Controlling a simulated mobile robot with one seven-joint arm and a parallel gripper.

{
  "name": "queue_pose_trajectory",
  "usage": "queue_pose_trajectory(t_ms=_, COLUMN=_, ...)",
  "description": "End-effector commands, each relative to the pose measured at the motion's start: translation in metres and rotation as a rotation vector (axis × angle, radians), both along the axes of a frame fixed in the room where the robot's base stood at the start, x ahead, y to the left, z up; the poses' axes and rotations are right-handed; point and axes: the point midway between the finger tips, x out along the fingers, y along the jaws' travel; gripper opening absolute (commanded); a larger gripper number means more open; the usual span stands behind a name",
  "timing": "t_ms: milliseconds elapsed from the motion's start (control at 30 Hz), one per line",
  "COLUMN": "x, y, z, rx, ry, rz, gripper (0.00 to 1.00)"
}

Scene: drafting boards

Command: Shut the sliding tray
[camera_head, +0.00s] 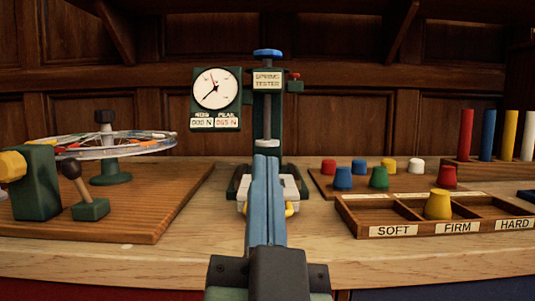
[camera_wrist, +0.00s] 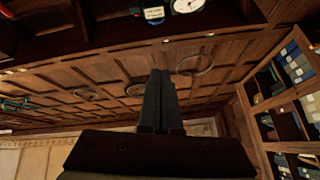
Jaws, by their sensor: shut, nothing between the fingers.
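The spring tester (camera_head: 267,110) stands at the back middle of the bench, with a round dial and a blue knob on top. At its foot a pale grey tray (camera_head: 291,190) with a yellow handle (camera_head: 292,209) shows on both sides of my fingers. Its middle is hidden behind them, and I cannot tell how far out it stands. My gripper (camera_head: 266,158) is shut and empty, upright in front of the tester; I cannot tell whether it touches the tray. In the wrist view my shut fingers (camera_wrist: 160,75) point at wood panelling, and no tray shows.
Left is a wooden board (camera_head: 150,215) with a spoked wheel (camera_head: 110,145) and a lever (camera_head: 78,190). Right is a divided box (camera_head: 375,231) labelled SOFT, FIRM and HARD, holding a yellow plug (camera_head: 438,205). More coloured plugs stand behind it. The front bench strip is clear.

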Motion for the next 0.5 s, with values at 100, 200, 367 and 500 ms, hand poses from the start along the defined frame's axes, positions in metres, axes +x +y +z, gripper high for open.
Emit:
queue_pose_trajectory(t_ms=100, x=0.017, y=0.000, z=0.020, rx=0.074, ry=0.083, rz=0.049, gripper=0.00)
queue_pose_trajectory(t_ms=200, x=0.029, y=0.000, z=0.022, rx=0.140, ry=0.146, rz=0.086, gripper=0.00)
queue_pose_trajectory(t_ms=367, x=0.043, y=0.000, z=0.023, rx=0.250, ry=0.247, rz=0.137, gripper=0.00)
queue_pose_trajectory(t_ms=500, x=0.051, y=0.000, z=0.023, rx=0.352, ry=0.334, rz=0.173, gripper=0.00)
